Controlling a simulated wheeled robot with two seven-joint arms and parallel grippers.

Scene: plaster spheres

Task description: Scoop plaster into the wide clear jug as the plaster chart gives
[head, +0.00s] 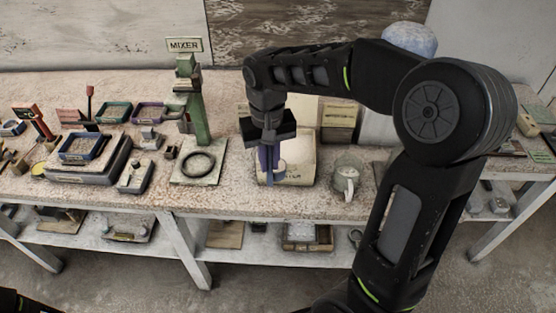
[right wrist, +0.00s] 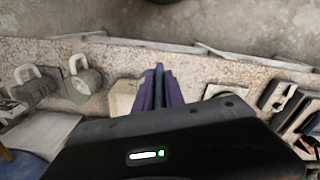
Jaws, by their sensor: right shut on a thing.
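My right gripper (head: 268,170) points down over the pale bin (head: 302,176) on the bench, its bluish-purple fingers close together. It is shut on a scoop, of which only a small pale cup-like part (head: 279,168) shows beside the fingers. In the right wrist view the fingers (right wrist: 160,88) hide most of what they hold. A clear greyish jug (head: 345,184) with a white handle stands upright right of the bin, apart from the gripper. I cannot make out the plaster chart for certain. My left gripper is out of view.
A card (head: 338,113) with unreadable small print stands behind the bin. Left of it are a green stand with a MIXER sign (head: 185,45) and a dark ring on a plate (head: 198,166). Trays and small tools crowd the left bench. The front edge between ring and jug is fairly clear.

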